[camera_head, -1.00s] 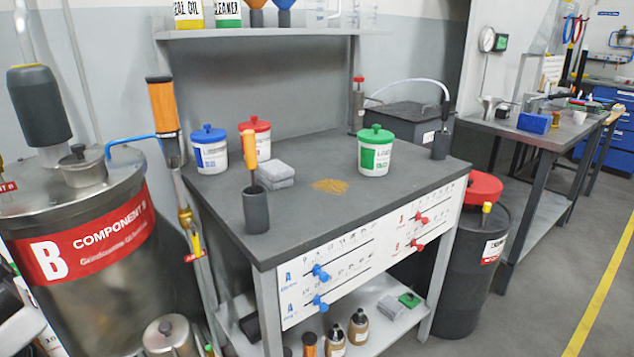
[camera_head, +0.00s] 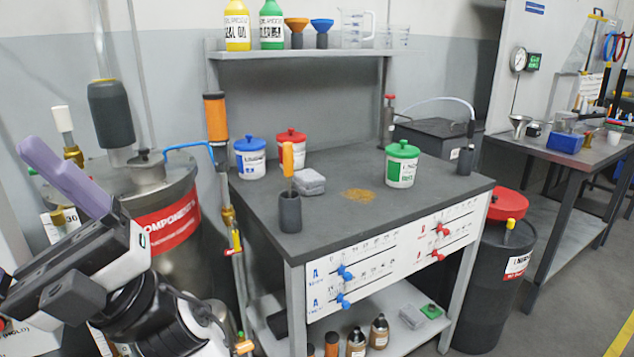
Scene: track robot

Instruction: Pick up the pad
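Grey folded pads (camera_head: 310,182) lie stacked on the dark grey workbench (camera_head: 425,192), behind a dark cup (camera_head: 289,212) with an orange-handled tool (camera_head: 287,157) upright in it. Another grey pad (camera_head: 412,317) lies on the lower shelf beside a green-and-grey block (camera_head: 432,311). My gripper (camera_head: 62,175) shows at the left edge, with a long purple finger pointing up and left. It is well to the left of the bench and apart from the pads. Its other finger and the gap between them cannot be made out.
Blue-lidded (camera_head: 250,160), red-lidded (camera_head: 291,146) and green-lidded (camera_head: 402,165) tubs stand on the bench. A yellowish spill (camera_head: 358,195) lies right of the stacked pads. A metal drum (camera_head: 170,215) stands behind my arm. The bench's front right is clear.

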